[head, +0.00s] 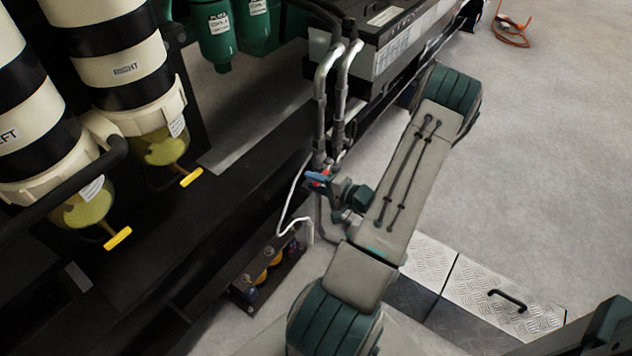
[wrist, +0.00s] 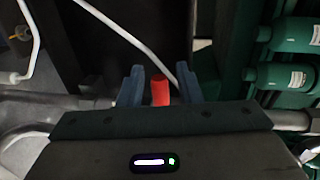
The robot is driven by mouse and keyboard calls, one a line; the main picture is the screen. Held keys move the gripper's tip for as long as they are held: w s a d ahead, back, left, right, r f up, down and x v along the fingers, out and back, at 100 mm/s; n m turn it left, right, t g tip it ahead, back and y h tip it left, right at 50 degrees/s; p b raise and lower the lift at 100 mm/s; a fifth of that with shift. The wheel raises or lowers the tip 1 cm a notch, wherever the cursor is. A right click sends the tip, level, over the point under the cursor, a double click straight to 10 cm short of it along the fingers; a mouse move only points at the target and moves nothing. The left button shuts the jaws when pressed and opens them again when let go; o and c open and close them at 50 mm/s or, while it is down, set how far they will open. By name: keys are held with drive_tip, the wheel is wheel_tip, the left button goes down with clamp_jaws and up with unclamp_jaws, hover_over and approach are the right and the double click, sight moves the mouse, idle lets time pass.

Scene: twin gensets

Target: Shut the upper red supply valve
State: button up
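A red valve handle (wrist: 160,90) stands between the two dark fingers of my gripper (wrist: 158,85) in the wrist view. A gap shows on each side of it, so the fingers are apart and not closed on it. In the head view my gripper (head: 318,179) is at the foot of the grey pipes, and only a small bit of red shows by its blue fingers. The valve body is hidden by the gripper. I cannot tell from these views whether this is the upper valve, and no second red handle is clear.
Two grey pipes (head: 338,90) rise just behind my gripper. A white hose (head: 291,200) curves close to its left. A low box with yellow caps (head: 268,270) sits below. Filter bowls with yellow handles (head: 118,238) stand left. Open floor (head: 550,150) lies right.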

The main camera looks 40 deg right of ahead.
drive_tip(key=shift+s, duration=0.1)
drive_tip(key=p+v, duration=0.2)
drive_tip(key=v, duration=1.1)
drive_tip(key=shift+s+p, duration=0.3)
drive_tip(key=shift+s, duration=0.05)
drive_tip(key=shift+d, duration=0.15)
